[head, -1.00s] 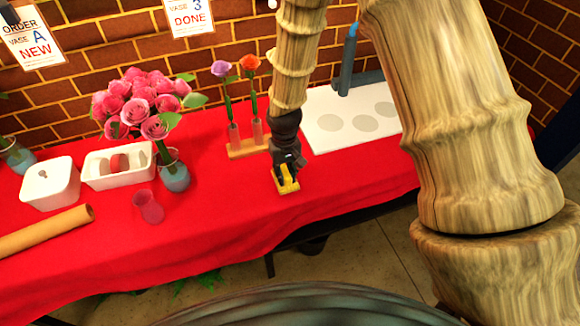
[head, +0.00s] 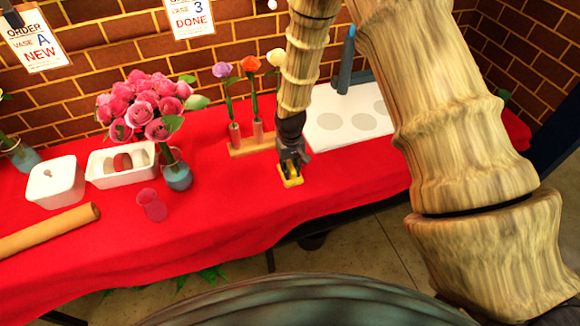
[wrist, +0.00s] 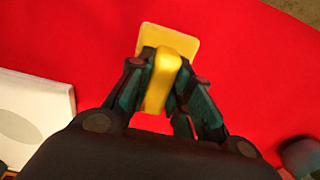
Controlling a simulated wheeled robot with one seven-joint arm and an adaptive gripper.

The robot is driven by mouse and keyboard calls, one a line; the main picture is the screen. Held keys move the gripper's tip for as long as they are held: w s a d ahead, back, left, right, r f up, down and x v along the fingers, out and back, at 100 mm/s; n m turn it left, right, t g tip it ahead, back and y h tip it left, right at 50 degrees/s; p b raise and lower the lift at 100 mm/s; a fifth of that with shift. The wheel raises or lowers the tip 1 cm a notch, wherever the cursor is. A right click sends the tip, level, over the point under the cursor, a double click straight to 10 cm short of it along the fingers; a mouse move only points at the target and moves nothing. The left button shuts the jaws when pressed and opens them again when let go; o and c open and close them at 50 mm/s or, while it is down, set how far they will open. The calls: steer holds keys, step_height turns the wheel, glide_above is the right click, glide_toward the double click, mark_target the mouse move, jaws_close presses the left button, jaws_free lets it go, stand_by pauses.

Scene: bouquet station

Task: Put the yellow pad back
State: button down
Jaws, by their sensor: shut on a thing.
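The yellow pad (wrist: 170,38) is a flat yellow plate with a raised yellow grip, and it also shows in the head view (head: 291,182). My gripper (wrist: 163,85) is shut on the raised grip, one finger on each side. In the head view my gripper (head: 292,160) points down over the red cloth, in front of the wooden flower rack. The pad is at or just above the cloth; I cannot tell whether it touches.
A white board (head: 340,125) with grey round spots lies behind and right of my gripper. The wooden rack (head: 250,146) with tubes and flowers is behind left. A pink cup (head: 152,205), a vase (head: 177,174) of pink roses and white containers (head: 55,182) stand left. Cloth around the pad is clear.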

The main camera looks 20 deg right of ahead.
mark_target(291, 167)
steer(key=shift+f, duration=0.15)
steer(key=c, duration=1.3)
jaws_free()
step_height(291, 167, up, 12)
steer(key=b, duration=0.3)
